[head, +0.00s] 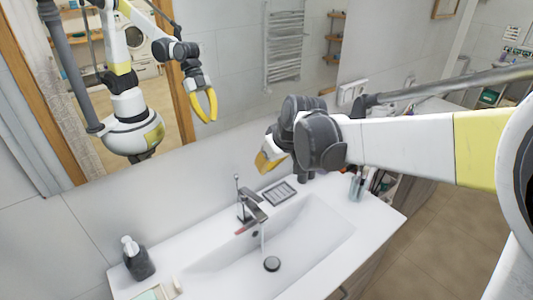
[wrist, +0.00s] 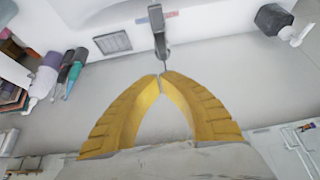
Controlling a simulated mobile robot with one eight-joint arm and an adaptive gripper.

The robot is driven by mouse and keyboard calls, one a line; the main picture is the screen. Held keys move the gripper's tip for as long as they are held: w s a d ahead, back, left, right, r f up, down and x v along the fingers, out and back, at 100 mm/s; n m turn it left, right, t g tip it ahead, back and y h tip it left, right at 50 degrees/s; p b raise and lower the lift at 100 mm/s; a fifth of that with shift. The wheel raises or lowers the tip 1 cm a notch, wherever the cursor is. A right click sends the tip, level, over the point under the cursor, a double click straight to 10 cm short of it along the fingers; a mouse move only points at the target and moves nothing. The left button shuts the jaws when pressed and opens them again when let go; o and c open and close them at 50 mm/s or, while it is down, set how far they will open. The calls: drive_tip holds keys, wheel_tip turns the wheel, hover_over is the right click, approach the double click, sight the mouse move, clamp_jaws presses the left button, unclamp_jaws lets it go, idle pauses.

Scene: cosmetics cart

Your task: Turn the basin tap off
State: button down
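The basin tap (head: 252,210) is a grey metal tap at the back of the white basin (head: 320,230). A thin upright lever stands on it, and a stream of water (head: 262,238) runs from its spout towards the drain. In the wrist view the tap (wrist: 158,25) is at the top centre, its thin lever pointing down towards my fingertips. My gripper (wrist: 161,76) has yellow fingers with their tips together and nothing visible held. In the head view my gripper (head: 264,164) is above and right of the tap, apart from it, partly hidden by my wrist.
A dark soap dispenser (head: 138,262) stands at the left of the counter. A ridged soap dish (head: 280,193) lies right of the tap, and a cup (head: 357,187) with other toiletries stands at the right. A mirror (head: 230,60) behind the counter reflects my arm.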

drive_tip(key=b, duration=0.2)
hover_over(256, 194)
drive_tip(key=s, duration=0.1)
drive_tip(key=f, duration=0.7)
drive_tip(key=shift+d+f, duration=0.2)
drive_tip(key=shift+f, duration=0.05)
drive_tip(key=f, duration=0.3)
drive_tip(key=shift+s+d+f, duration=0.1)
drive_tip(key=shift+s+f, duration=0.1)
drive_tip(key=shift+f, duration=0.1)
drive_tip(key=shift+s+f, duration=0.1)
drive_tip(key=shift+f, duration=0.4)
drive_tip(key=shift+d, duration=0.1)
